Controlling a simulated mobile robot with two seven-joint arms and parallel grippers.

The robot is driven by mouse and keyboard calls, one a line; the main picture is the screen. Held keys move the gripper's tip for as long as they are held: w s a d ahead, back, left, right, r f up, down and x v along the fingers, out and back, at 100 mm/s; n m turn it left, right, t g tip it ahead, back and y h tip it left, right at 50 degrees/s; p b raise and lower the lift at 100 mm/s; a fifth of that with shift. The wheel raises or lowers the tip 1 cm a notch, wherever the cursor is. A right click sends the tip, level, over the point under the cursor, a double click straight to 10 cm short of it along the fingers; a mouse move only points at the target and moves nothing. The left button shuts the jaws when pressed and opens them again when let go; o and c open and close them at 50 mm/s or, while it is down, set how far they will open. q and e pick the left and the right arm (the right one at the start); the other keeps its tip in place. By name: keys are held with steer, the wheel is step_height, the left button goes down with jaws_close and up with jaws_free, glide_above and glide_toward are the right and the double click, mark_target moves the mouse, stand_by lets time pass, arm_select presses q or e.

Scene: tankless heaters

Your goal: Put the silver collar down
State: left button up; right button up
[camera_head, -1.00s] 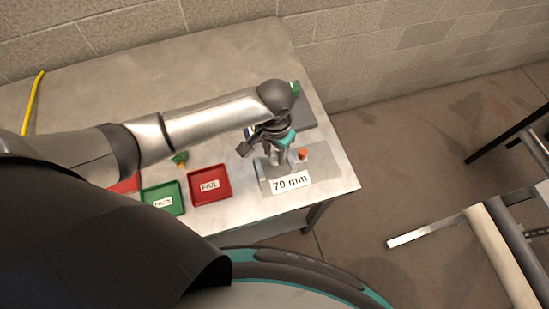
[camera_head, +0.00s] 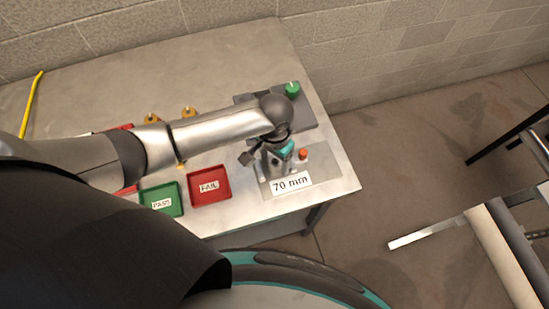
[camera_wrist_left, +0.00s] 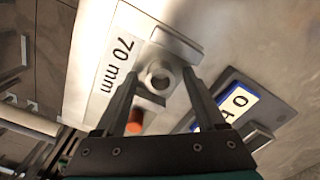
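The silver collar (camera_wrist_left: 158,75) is a short ring with a round hole, seen from above in the left wrist view. It is at the grey fixture plate labelled 70 mm (camera_wrist_left: 105,85); whether it fully rests there is hard to tell. My left gripper (camera_wrist_left: 161,71) has its fingers on either side of the collar, apart, with a narrow gap showing. In the head view my left gripper (camera_head: 277,163) is low over the same 70 mm plate (camera_head: 325,175), and the collar is not clear there. My right gripper is not in view.
An orange button (camera_head: 303,154) sits on the plate. Behind is a dark grey plate with a green button (camera_head: 292,90). A green PASS tray (camera_head: 155,193) and red FAIL tray (camera_head: 222,192) lie left. Brass pieces (camera_head: 189,112) stand beyond the arm. The table's right edge is close.

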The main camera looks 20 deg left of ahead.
mark_target(275, 162)
arm_select(q)
step_height(275, 162, up, 12)
steer(key=p, duration=0.2)
steer(key=shift+r, duration=0.15)
stand_by(1.4)
